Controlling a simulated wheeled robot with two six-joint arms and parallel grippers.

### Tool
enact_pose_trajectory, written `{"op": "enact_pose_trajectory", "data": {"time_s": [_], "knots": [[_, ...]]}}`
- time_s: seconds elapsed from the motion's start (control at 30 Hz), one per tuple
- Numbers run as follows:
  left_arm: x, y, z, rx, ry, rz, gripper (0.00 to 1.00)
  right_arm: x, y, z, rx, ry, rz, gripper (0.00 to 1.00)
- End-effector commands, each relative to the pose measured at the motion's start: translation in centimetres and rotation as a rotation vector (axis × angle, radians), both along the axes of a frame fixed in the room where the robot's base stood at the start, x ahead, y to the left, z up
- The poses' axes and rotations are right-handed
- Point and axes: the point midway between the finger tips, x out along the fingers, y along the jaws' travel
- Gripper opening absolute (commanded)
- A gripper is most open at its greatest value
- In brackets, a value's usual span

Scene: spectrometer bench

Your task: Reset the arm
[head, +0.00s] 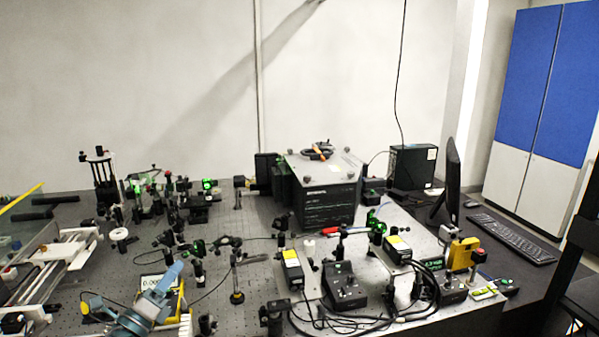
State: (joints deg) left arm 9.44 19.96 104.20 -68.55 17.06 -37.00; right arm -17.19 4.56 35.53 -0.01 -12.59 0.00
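My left gripper (131,292), blue-grey, is at the bottom left of the head view, over the optical bench (225,270). Its two fingers look spread apart, one toward the upper left and one toward the upper right, with nothing visible between them. The right finger partly covers a yellow-edged meter (150,282) with a lit number display. I cannot tell whether the finger touches the meter. My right gripper does not show.
Several optic mounts, some with green light (208,185), crowd the bench's left and middle. A large grey-topped box (325,200) stands at the back. Black cables (390,312) loop over the front right. A monitor (452,175) and keyboard (510,238) are at right.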

Motion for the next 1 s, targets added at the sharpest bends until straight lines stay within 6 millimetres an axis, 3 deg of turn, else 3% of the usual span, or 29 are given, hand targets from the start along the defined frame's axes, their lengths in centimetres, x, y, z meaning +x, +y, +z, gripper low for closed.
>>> {"op": "enact_pose_trajectory", "data": {"time_s": [0.17, 0.3, 0.43, 0.6, 0.7, 1.0], "knots": [[-4.5, 3.5, -3.0, -0.536, 0.155, 0.168, 0.39, 0.0, 0.3, 0.0, 0.003, 0.0, -0.001, 0.4], [-8.7, 5.9, -7.7, -0.94, 0.321, 0.321, 0.39, -0.1, 0.3, 0.0, 0.003, 0.001, -0.001, 0.4], [-13.9, 6.7, -13.2, -1.288, 0.505, 0.489, 0.39, -0.1, 0.3, 0.0, 0.003, 0.001, -0.001, 0.4], [-21.7, 5.3, -19.6, -1.639, 0.755, 0.727, 0.39, -0.1, 0.2, 0.0, 0.002, 0.001, -0.001, 0.4], [-25.4, 4.0, -21.7, -1.761, 0.865, 0.837, 0.39, -0.1, 0.1, 0.0, 0.001, 0.001, -0.001, 0.4], [-34.2, 0.3, -24.6, -1.957, 1.119, 1.107, 0.39, -0.1, -0.2, 0.0, -0.002, 0.001, 0.001, 0.4]]}}
